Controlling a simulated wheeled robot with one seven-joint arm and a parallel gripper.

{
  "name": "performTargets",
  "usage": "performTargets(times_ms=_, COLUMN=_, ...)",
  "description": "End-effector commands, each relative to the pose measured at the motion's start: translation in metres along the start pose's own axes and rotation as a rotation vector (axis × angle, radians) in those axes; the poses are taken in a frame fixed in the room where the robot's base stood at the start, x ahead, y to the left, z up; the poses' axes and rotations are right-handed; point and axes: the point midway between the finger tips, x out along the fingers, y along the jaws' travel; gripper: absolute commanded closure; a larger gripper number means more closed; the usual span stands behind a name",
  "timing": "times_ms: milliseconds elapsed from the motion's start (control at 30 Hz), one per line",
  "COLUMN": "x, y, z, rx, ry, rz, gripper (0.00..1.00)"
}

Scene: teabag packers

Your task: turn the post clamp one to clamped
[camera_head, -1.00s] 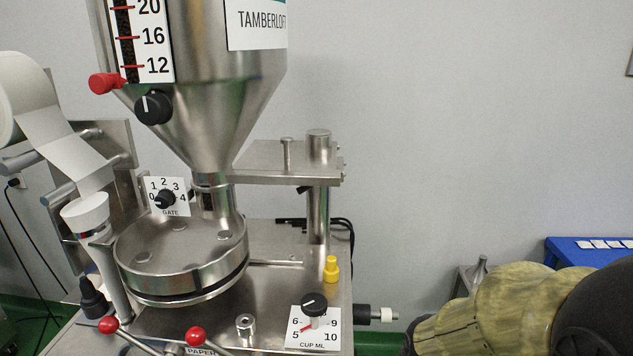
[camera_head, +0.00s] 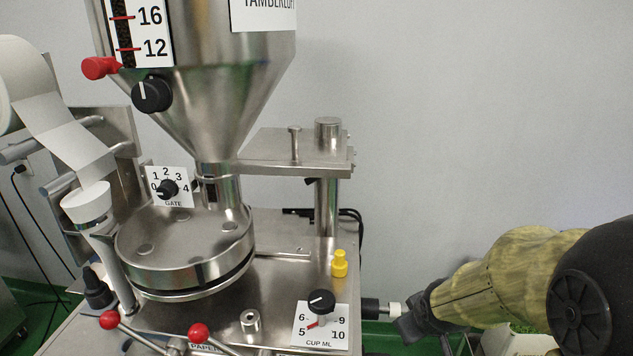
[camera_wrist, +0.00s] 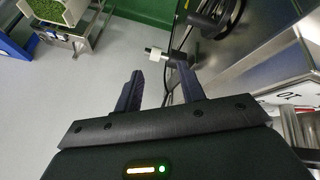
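A short horizontal shaft with a black collar and white end (camera_head: 394,309) sticks out from the right side of the machine; it also shows in the wrist view (camera_wrist: 155,53), just beyond my fingertips. A small dark fitting (camera_head: 311,181) sits by the steel post (camera_head: 327,210) under the top plate. I cannot tell which of these is the post clamp, or its setting. My gripper (camera_head: 410,325) is beside the white end in the head view. In the wrist view my gripper (camera_wrist: 158,75) is open, with nothing between its fingers.
The steel hopper (camera_head: 220,90), the round dosing drum (camera_head: 185,250) and the cup dial (camera_head: 320,303) are left of my arm. A yellow cap (camera_head: 339,263) stands on the deck.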

Motion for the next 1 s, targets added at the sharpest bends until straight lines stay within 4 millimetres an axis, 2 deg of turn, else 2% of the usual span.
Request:
performTargets(times_ms=33, x=0.007, y=0.016, z=-0.025, rx=-0.13, ry=0.081, rz=0.035, gripper=0.6)
performTargets(times_ms=100, x=0.011, y=0.033, z=-0.065, rx=-0.349, ry=0.21, rz=0.094, gripper=0.6)
performTargets(times_ms=200, x=0.011, y=0.05, z=-0.118, rx=-0.662, ry=0.393, rz=0.187, gripper=0.6)
performTargets(times_ms=300, x=0.004, y=0.059, z=-0.166, rx=-0.962, ry=0.574, rz=0.296, gripper=0.6)
performTargets(times_ms=400, x=-0.009, y=0.06, z=-0.204, rx=-1.247, ry=0.758, rz=0.422, gripper=0.6)
performTargets(times_ms=500, x=-0.026, y=0.058, z=-0.229, rx=-1.513, ry=0.941, rz=0.571, gripper=0.6)
performTargets(times_ms=600, x=-0.045, y=0.053, z=-0.241, rx=-1.73, ry=1.111, rz=0.724, gripper=0.6)
performTargets(times_ms=700, x=-0.059, y=0.05, z=-0.243, rx=-1.872, ry=1.237, rz=0.849, gripper=0.6)
performTargets(times_ms=800, x=-0.067, y=0.047, z=-0.241, rx=-1.942, ry=1.308, rz=0.917, gripper=0.6)
performTargets(times_ms=1000, x=-0.069, y=0.045, z=-0.241, rx=-1.962, ry=1.325, rz=0.936, gripper=0.6)
